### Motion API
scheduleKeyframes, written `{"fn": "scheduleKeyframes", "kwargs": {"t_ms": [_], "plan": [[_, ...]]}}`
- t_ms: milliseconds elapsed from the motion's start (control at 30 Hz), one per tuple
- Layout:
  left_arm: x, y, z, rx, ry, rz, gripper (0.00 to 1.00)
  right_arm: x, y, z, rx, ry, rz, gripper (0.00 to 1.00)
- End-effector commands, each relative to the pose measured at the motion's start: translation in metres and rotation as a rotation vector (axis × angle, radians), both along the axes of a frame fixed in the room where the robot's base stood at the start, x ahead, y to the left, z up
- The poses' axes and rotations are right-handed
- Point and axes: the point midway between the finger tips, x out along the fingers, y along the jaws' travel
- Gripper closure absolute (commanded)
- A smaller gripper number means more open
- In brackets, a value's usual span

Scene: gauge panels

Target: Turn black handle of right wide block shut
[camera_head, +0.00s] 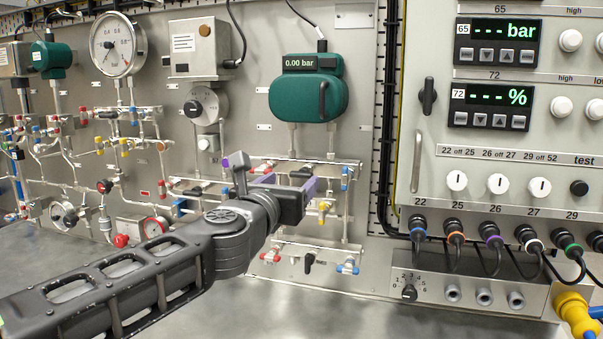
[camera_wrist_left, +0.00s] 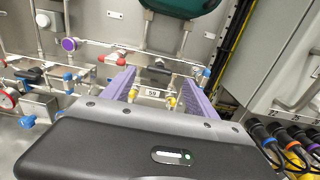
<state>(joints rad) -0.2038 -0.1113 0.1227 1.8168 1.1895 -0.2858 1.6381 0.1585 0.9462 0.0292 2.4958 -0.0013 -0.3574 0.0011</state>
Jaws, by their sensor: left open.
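The right wide block (camera_head: 335,160) is a pale metal manifold on the wall panel, below a green transmitter. It carries red and blue handles at its ends and a black handle (camera_head: 300,173) in the middle, which looks about horizontal. My left gripper (camera_head: 287,181) is open in front of it, with purple fingers. In the left wrist view the black handle (camera_wrist_left: 158,69) shows between and beyond the two fingertips (camera_wrist_left: 158,77). I see no contact. The gripper body hides part of the pipework below. My right gripper is not in view.
A left wide block with its own black handle (camera_head: 196,190) is beside it. Yellow valve handles (camera_head: 323,212) and a lower small block (camera_head: 309,262) lie underneath. The green transmitter (camera_head: 308,98) hangs above. A cabinet with displays (camera_head: 492,107) and cables stands at right.

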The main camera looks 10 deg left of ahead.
Motion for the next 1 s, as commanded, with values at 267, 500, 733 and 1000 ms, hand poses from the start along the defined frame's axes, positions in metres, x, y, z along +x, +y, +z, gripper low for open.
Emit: {"fn": "scheduleKeyframes", "kwargs": {"t_ms": [267, 500, 733, 1000], "plan": [[0.038, -0.003, 0.0, 0.0, 0.002, 0.0, 0.33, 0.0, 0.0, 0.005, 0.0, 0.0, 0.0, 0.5], [0.068, -0.004, 0.0, 0.0, 0.001, 0.0, 0.33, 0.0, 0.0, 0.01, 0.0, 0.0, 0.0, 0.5], [0.074, -0.004, 0.0, 0.001, 0.0, 0.0, 0.33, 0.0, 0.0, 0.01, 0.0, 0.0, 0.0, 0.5], [0.073, -0.004, 0.0, 0.001, 0.0, 0.0, 0.45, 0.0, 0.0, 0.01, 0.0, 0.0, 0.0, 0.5]]}}
